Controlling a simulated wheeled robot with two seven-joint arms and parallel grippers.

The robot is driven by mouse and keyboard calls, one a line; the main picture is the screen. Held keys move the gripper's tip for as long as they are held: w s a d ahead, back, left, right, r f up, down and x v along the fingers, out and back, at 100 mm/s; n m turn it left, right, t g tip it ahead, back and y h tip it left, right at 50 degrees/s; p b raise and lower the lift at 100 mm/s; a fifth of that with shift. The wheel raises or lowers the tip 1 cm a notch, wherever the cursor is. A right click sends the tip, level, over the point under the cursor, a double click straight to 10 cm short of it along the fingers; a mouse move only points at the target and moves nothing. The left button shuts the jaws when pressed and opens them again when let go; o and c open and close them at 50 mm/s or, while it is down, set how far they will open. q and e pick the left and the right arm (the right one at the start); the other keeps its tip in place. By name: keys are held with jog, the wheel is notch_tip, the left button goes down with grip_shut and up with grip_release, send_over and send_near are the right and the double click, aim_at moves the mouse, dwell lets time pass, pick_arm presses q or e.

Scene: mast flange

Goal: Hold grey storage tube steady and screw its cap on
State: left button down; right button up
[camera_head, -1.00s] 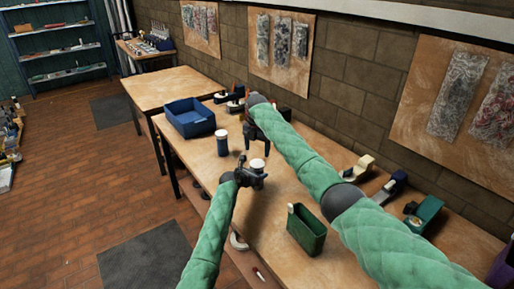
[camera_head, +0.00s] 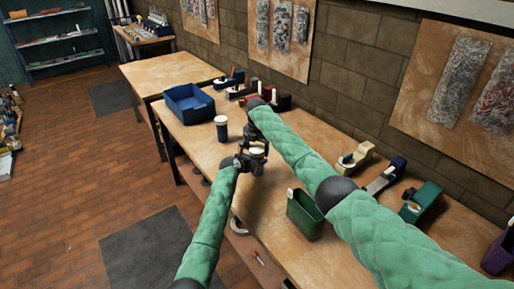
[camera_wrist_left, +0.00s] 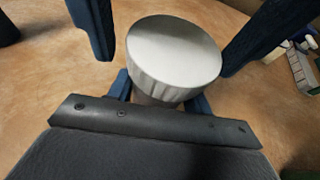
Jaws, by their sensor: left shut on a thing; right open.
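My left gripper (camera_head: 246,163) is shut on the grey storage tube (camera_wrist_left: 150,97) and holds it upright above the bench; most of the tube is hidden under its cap. The white ribbed cap (camera_wrist_left: 175,55) sits on top of the tube; how far it is screwed on cannot be told. It also shows in the head view (camera_head: 257,150). My right gripper (camera_head: 256,144) is open above it. In the left wrist view, its two blue fingers stand on either side of the cap, with visible gaps.
A dark tube with a white lid (camera_head: 221,130) stands on the bench just beyond the grippers. A blue bin (camera_head: 190,104) is farther back, and a green bin (camera_head: 305,215) is nearer. Tape dispensers (camera_head: 383,178) line the wall side.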

jog(key=c, duration=1)
jog(key=m, duration=0.4)
jog(key=shift+a, duration=0.1)
jog(key=m, duration=0.5)
jog(key=shift+m, duration=0.3)
jog(key=o, duration=1.1)
jog(key=shift+r, duration=0.15)
jog(key=shift+r, duration=2.15)
